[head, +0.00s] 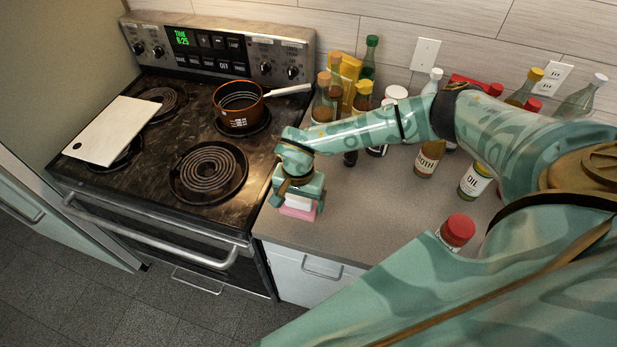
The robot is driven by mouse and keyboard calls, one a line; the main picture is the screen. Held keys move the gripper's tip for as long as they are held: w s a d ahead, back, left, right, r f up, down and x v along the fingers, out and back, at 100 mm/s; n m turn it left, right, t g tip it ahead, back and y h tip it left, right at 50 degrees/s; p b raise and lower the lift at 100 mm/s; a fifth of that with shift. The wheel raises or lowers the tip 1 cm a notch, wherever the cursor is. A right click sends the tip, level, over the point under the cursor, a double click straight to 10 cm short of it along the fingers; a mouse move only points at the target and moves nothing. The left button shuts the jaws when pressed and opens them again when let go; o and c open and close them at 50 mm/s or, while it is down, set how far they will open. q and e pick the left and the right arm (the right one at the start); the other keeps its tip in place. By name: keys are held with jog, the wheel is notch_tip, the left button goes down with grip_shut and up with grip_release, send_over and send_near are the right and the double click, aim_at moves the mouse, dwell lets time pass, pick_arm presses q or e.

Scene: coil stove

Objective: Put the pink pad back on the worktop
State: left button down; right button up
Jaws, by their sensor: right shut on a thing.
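The pink pad (297,213) shows below my right gripper (297,201), at the worktop's left front corner beside the stove. It has a pale upper part and a pink lower part. My right gripper is shut on the pad from above, and its fingers are mostly hidden by the wrist. The grey worktop (345,225) lies beneath and to the right. I cannot tell whether the pad touches the worktop. My left gripper is not in the view.
The coil stove (208,180) stands left, with a brown pot (238,108) on a rear coil and a white board (110,130) across its left side. Several bottles stand along the worktop's back. A red-capped jar (457,230) stands near my right arm. Worktop right of the pad is clear.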

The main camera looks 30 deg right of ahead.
aim_at(308, 210)
jog(key=shift+s+d+f, duration=0.2)
jog(key=shift+d+f, duration=0.3)
jog(key=shift+f, duration=0.3)
jog(key=f, duration=0.2)
jog(key=d+f, duration=0.1)
jog(key=shift+s+f, duration=0.2)
jog(key=shift+s, duration=0.05)
jog(key=shift+f, duration=0.35)
jog(key=o, duration=0.7)
jog(key=shift+w, duration=0.1)
jog(key=shift+r, duration=0.1)
notch_tip(308, 210, up, 12)
jog(key=shift+f+p, duration=0.1)
jog(key=shift+p, duration=0.2)
